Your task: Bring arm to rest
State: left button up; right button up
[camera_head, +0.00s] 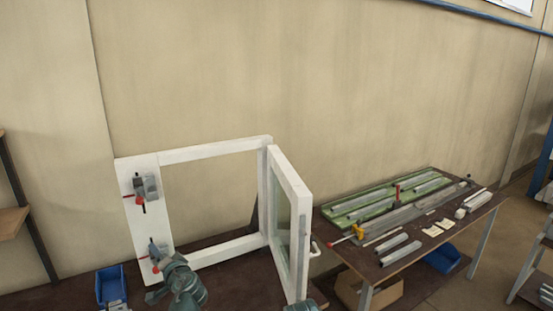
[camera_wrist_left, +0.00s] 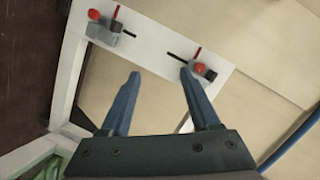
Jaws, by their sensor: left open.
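My left arm (camera_head: 182,283) comes up from the bottom of the head view, in front of the lower part of a white frame (camera_head: 215,150). In the left wrist view my left gripper (camera_wrist_left: 160,74) is open, with nothing between its two blue-grey fingers. A white board (camera_head: 150,212) at the frame's left side carries an upper clamp (camera_head: 148,187) and a lower clamp (camera_head: 155,250), both with red parts. The arm is close to the lower clamp in the head view. In the wrist view one clamp (camera_wrist_left: 200,68) appears beside the right fingertip; I cannot tell whether they touch.
A glazed white sash (camera_head: 290,215) stands swung out at the frame's right. A blue bin (camera_head: 111,286) sits on the dark bench at left. A side table at right holds a green tray (camera_head: 350,207) and several metal profiles (camera_head: 400,252).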

pick_arm(q)
jog(key=s+d+f+n+g+h+b, duration=0.1)
jog(key=s+d+f+g+h+b, duration=0.15)
jog(key=s+d+f, duration=0.45)
jog(key=s+d+f+n+g+h+b, duration=0.1)
jog(key=s+d+f+g+h+b, duration=0.2)
jog(key=d+f, duration=0.75)
jog(key=s+d+f+m+g+h, duration=0.1)
jog(key=s+d+f+g+h, duration=0.1)
jog(key=s+d, duration=0.4)
jog(key=s+d+f+m+g+h+b, duration=0.1)
jog(key=s+d+f+g+h, duration=0.1)
jog(key=s+d+f+g, duration=0.2)
notch_tip(320, 180, down, 2)
jog(key=s+d, duration=0.2)
jog(key=shift+s+d, duration=0.25)
jog(key=shift+d, duration=0.05)
pick_arm(e)
notch_tip(320, 180, down, 8)
